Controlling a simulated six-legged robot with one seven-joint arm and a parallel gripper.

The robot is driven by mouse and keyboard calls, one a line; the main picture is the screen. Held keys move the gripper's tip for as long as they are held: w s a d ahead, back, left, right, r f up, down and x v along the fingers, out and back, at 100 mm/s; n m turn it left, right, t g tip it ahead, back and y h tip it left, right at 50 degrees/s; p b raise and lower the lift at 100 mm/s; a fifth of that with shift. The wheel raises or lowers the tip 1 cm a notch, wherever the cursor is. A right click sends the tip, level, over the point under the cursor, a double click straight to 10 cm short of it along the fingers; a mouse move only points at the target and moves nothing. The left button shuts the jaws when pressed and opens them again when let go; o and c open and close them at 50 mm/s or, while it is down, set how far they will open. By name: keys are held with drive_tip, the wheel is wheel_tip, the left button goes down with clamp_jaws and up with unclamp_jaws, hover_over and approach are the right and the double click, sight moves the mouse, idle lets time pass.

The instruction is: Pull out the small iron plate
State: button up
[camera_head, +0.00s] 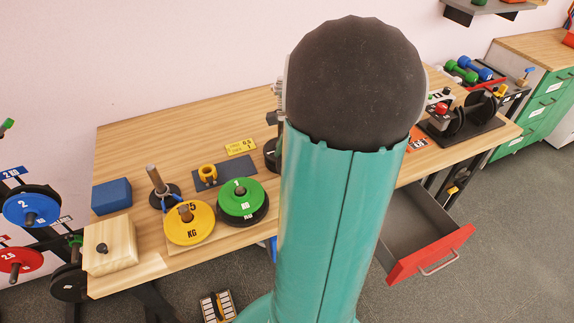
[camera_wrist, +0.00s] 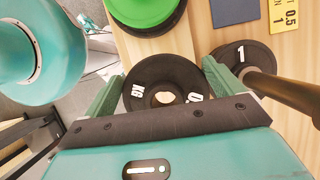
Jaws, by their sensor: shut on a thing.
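A small black iron plate (camera_wrist: 165,71), marked KG and with a light centre hole, sits between the green fingers of my gripper (camera_wrist: 160,88) in the wrist view. The fingers are shut on its two sides. No post shows through its hole. Right of it, a black plate marked 1 (camera_wrist: 230,53) surrounds or underlies a dark post (camera_wrist: 285,88). In the head view, my arm hides the gripper and the held plate. Part of a black plate (camera_head: 270,155) shows left of my arm.
A green plate (camera_head: 240,207) lies on a black one, beside a yellow plate (camera_head: 189,232). A red-fronted drawer (camera_head: 430,255) is open.

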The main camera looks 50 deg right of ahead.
drive_tip(key=shift+w+a+r, duration=0.15)
drive_tip(key=shift+a+r, duration=0.05)
drive_tip(key=shift+r, duration=1.35)
